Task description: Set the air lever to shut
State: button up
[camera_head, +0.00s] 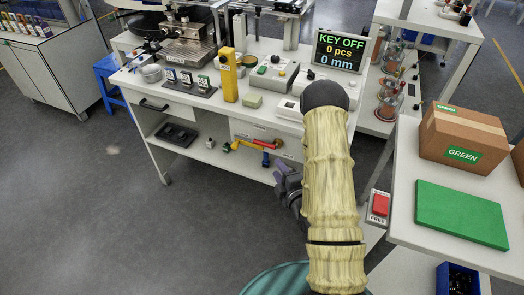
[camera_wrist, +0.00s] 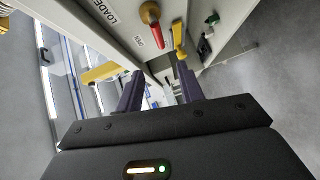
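Two coloured levers show at the bench's lower front. A red lever (camera_wrist: 157,36) on a brass-coloured valve body (camera_wrist: 149,12) stands beside an "OPEN" label in the wrist view. A yellow lever (camera_wrist: 179,40) is just right of it. In the head view, the red handle (camera_head: 264,144) and yellow piping (camera_head: 245,146) show under the bench top. I cannot read which lever is marked air. My gripper (camera_wrist: 160,90) is open, its two dark fingers apart, with the levers beyond the fingertips. No lever is visibly held. In the head view my gripper (camera_head: 290,180) is partly hidden by my arm.
The white bench (camera_head: 160,150) has a lower shelf with a black tray (camera_head: 177,135). A display (camera_head: 338,51) on top reads KEY OFF, 0 pcs, 0 mm. A right-hand table holds a cardboard box (camera_head: 462,138) and green mat (camera_head: 461,214). Floor at left is clear.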

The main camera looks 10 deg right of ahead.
aim_at(262, 145)
jog(key=x, duration=1.4)
jog(key=shift+w, duration=0.15)
grip_shut()
